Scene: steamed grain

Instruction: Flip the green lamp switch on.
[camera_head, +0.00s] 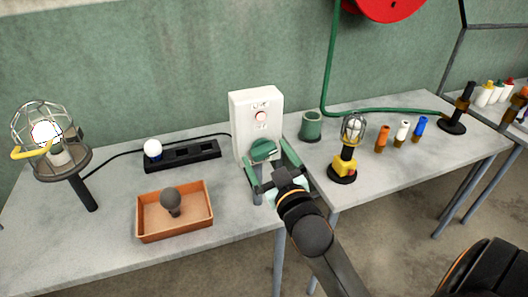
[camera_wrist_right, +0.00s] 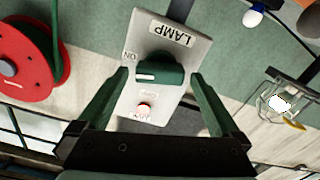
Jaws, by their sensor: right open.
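The green lamp switch is a rotary knob (camera_head: 262,150) on the front of a white box (camera_head: 257,104) at the back of the table. In the right wrist view the knob (camera_wrist_right: 160,73) carries a white mark on its left end, near the "ON" print, and the box has a "LAMP" label. My right gripper (camera_head: 268,160) is open, with its green fingers on either side of the knob; in the wrist view (camera_wrist_right: 160,76) gaps show on both sides. The caged lamp (camera_head: 42,132) at left has a bright white bulb. My left gripper is out of view.
An orange tray (camera_head: 146,226) holding a dark bulb sits in front. A black socket strip (camera_head: 206,151) lies behind it. A green cup (camera_head: 311,125) and a small caged lamp (camera_head: 345,167) with a yellow base stand right of the box. A red reel (camera_head: 385,5) hangs above.

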